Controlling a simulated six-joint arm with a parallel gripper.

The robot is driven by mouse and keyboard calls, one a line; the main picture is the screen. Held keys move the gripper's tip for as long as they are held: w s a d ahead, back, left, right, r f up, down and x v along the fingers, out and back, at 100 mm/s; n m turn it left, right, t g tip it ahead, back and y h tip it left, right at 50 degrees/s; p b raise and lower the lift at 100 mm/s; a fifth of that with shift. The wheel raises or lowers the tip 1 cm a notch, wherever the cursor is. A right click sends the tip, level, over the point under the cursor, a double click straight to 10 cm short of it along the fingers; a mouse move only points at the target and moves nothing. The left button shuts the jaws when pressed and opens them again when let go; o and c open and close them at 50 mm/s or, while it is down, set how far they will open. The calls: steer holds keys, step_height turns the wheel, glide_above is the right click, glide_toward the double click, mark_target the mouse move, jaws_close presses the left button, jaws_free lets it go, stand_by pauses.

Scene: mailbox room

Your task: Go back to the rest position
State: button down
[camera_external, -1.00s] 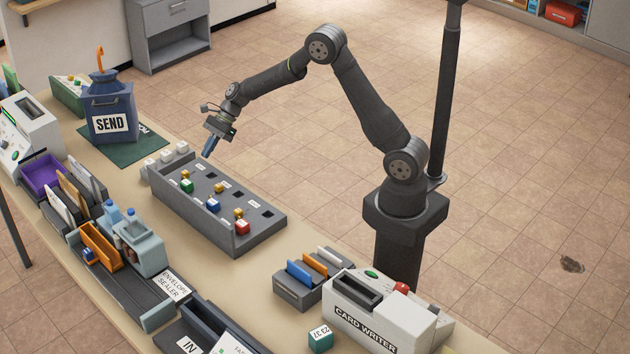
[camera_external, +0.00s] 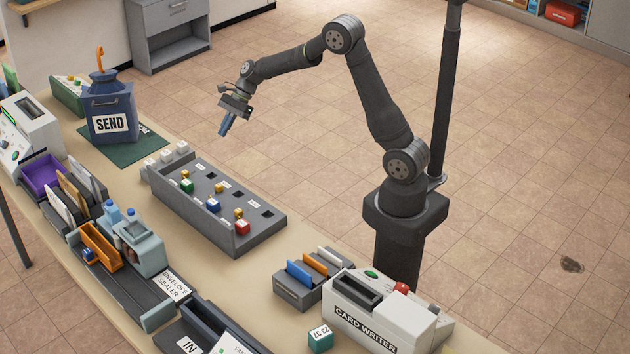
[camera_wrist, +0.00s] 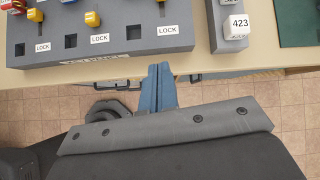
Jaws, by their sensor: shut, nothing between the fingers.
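My gripper (camera_external: 227,124) is raised in the air behind the back edge of the bench, clear of everything. Its blue fingers are shut with nothing between them and point down. In the wrist view the shut fingers (camera_wrist: 158,88) show in the middle, over the bench edge and the tiled floor. The grey lock panel (camera_external: 268,226) lies in front of and below my gripper, with coloured blocks and dark square holes. The near part of the panel (camera_wrist: 120,57) shows at the top left of the wrist view, with LOCK labels.
The blue SEND box (camera_external: 108,105) stands on a green mat (camera_external: 150,150) at the left. A white block marked 423 (camera_wrist: 238,25) stands beside the panel. The card writer (camera_external: 385,312) is at the front right.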

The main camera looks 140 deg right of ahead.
steer(key=w+a+r+n+g+h, duration=0.3)
steer(key=w+r+n, duration=0.6)
steer(key=n, duration=0.7)
steer(key=shift+g+y, duration=0.3)
steer(key=shift+g, duration=0.4)
steer(key=x, duration=0.2)
steer(key=s+x, duration=0.1)
steer(key=x, duration=0.1)
steer(key=shift+d+f, duration=0.1)
steer(key=shift+f, duration=0.35)
